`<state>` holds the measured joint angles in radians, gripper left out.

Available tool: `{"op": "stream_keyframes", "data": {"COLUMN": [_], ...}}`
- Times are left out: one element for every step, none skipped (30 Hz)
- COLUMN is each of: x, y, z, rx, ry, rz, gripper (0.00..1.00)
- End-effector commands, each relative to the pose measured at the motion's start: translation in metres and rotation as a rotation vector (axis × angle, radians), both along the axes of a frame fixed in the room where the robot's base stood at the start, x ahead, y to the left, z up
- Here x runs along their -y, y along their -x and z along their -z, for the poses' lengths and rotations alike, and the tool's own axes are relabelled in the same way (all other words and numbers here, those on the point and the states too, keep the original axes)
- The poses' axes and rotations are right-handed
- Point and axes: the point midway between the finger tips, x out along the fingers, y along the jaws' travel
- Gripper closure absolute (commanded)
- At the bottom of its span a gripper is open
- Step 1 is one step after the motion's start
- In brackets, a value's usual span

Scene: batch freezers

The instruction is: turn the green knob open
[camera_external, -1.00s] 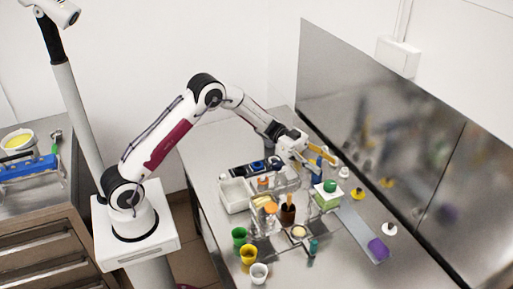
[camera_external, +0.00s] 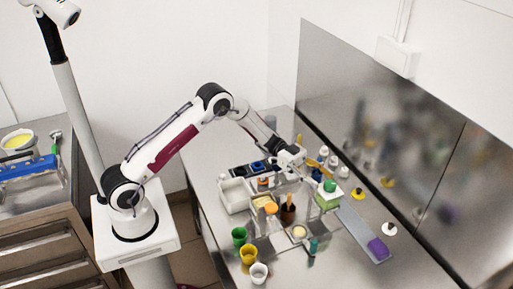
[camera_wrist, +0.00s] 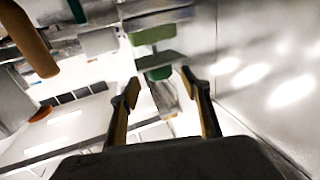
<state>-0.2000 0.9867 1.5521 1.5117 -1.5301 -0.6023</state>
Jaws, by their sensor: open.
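The green knob (camera_external: 330,185) sits on top of a small pale-and-green block (camera_external: 327,201) on the steel table. My gripper (camera_wrist: 160,76) is open, with nothing between its fingers. In the external view it is just up and left of the knob, its fingertips hard to make out. In the wrist view a round dark green part, which looks like the knob (camera_wrist: 158,74), shows beyond and between the two fingertips. A lighter green block face (camera_wrist: 153,34) shows above it. I cannot tell whether a finger touches the knob.
A grey strip (camera_external: 360,230) with a purple piece (camera_external: 378,248) runs from the block toward the front right. Green (camera_external: 239,236), yellow (camera_external: 248,255) and white (camera_external: 259,272) cups stand at the front left. A brown cup (camera_external: 288,214) is left of the block. A steel wall (camera_external: 380,140) stands behind.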

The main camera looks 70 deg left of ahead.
Motion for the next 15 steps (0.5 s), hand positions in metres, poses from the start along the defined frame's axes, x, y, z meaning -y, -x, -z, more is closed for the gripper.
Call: {"op": "stream_keyframes", "data": {"x": [0.000, 0.006, 0.013, 0.016, 0.020, 0.025, 0.028, 0.031, 0.034, 0.037, 0.039, 0.042, 0.043, 0.045, 0.046], "y": [0.000, -0.001, -0.002, -0.003, -0.005, -0.006, -0.007, -0.008, -0.009, -0.010, -0.010, -0.011, -0.011, -0.012, -0.012], "z": [0.007, 0.005, 0.004, 0.004, 0.004, 0.004, 0.004, 0.004, 0.004, 0.004, 0.004, 0.004, 0.004, 0.004, 0.004], "rx": [-0.001, 0.002, 0.002, 0.002, 0.002, 0.002, 0.001, 0.001, 0.001, 0.001, 0.001, 0.000, 0.000, 0.000, 0.000], "ry": [0.000, -0.001, -0.001, -0.001, -0.001, -0.001, 0.000, 0.000, -0.001, -0.001, -0.001, -0.001, 0.000, 0.000, 0.000], "rz": [0.000, 0.003, 0.004, 0.004, 0.004, 0.003, 0.002, 0.002, 0.002, 0.002, 0.001, 0.001, 0.001, 0.001, 0.001], "gripper": [0.53, 0.53, 0.53, 0.53, 0.53, 0.53, 0.53, 0.53, 0.53, 0.53, 0.53, 0.53, 0.53, 0.53, 0.53]}}
